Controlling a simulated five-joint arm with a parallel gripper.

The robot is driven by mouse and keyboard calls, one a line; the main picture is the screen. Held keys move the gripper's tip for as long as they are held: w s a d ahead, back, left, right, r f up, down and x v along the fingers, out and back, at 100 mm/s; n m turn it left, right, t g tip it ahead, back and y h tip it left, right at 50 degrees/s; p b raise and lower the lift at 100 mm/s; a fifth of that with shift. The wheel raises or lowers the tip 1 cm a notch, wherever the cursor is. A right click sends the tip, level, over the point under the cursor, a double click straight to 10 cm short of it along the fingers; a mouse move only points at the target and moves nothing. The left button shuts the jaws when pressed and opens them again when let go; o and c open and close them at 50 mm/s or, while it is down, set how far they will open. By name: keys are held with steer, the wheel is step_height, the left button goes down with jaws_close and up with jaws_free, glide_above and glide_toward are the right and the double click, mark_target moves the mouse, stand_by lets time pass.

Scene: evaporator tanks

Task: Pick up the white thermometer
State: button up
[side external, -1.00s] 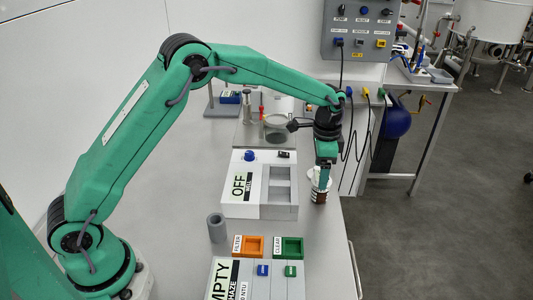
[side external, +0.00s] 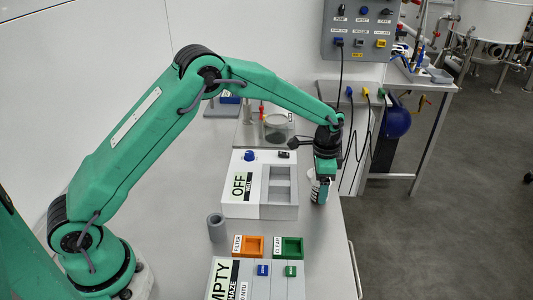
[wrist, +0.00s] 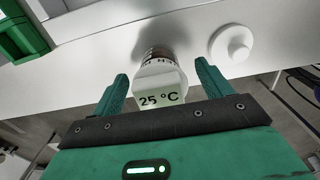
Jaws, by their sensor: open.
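The white thermometer (wrist: 158,95) reads "25 °C" on its face in the wrist view. It sits between the fingers of my gripper (wrist: 161,72). The two green fingers are open, one on each side, with a visible gap to each. Beyond the thermometer is a small brown vessel (wrist: 158,55) with a lettered white band; I cannot tell how the two are joined. In the side view my gripper (side external: 322,190) is low at the right edge of the bench and mostly hides the thermometer and vessel.
A white round cap-like piece (wrist: 231,43) lies right of the vessel in the wrist view. A white box marked OFF (side external: 240,208) stands just left of my gripper. Orange (side external: 248,246) and green (side external: 288,248) trays and a grey cup (side external: 217,228) are nearer.

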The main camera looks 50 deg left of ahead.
steer(key=shift+c, duration=0.2)
steer(key=c, duration=1.1)
steer(key=shift+r, duration=0.15)
step_height(320, 180, up, 10)
steer(key=shift+f, duration=0.1)
steer(key=shift+f, duration=0.15)
steer(key=shift+f, duration=1.55)
